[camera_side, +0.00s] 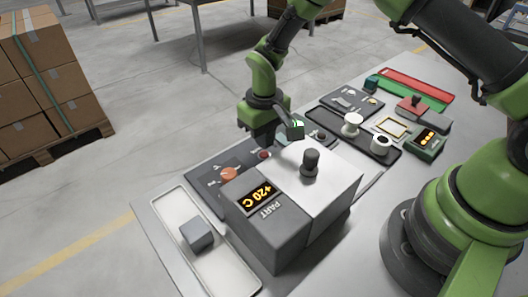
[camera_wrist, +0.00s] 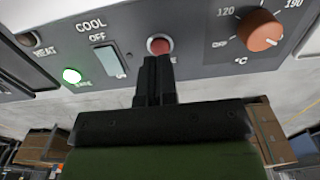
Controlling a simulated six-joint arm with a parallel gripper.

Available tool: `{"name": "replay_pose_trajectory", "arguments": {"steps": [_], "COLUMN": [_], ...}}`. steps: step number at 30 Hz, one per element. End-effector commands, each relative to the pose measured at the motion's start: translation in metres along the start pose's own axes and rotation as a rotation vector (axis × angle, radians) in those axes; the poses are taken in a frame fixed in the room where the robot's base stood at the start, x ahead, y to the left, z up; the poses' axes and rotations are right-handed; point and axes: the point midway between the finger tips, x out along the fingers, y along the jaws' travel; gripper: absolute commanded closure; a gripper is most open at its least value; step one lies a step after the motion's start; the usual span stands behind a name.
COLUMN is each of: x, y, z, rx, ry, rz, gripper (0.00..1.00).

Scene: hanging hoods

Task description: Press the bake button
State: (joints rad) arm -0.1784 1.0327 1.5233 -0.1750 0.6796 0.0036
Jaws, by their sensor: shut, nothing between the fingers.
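A round red button (camera_wrist: 160,46) sits on the grey control panel in the wrist view, and it also shows in the side view (camera_side: 265,154). My gripper (camera_wrist: 157,62) is shut and empty, its fingertips right at the lower edge of this button in the picture. I cannot tell whether they touch it. The fingers hide most of the label beneath the button, so I cannot read it. A lit green lamp or button (camera_wrist: 72,75) is at the left of the panel, its label partly unreadable.
A COOL/OFF switch (camera_wrist: 109,61) lies left of the red button and an orange temperature knob (camera_wrist: 260,29) right of it. In the side view, a grey box with a "+20 C" display (camera_side: 260,196) stands beside the panel. A white tray (camera_side: 237,275) holds a grey cube (camera_side: 197,234).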

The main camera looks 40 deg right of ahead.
Motion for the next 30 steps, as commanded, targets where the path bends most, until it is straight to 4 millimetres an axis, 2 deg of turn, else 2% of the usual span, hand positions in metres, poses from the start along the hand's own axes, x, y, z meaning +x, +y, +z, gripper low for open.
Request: {"name": "replay_pose_trajectory", "arguments": {"steps": [11, 30], "x": [0.001, 0.021], "y": [0.000, 0.000], "z": [0.000, 0.000], "rx": [0.000, 0.000], "ry": [-0.001, -0.001], "rz": [0.000, 0.000], "gripper": [1.00, 1.00]}}
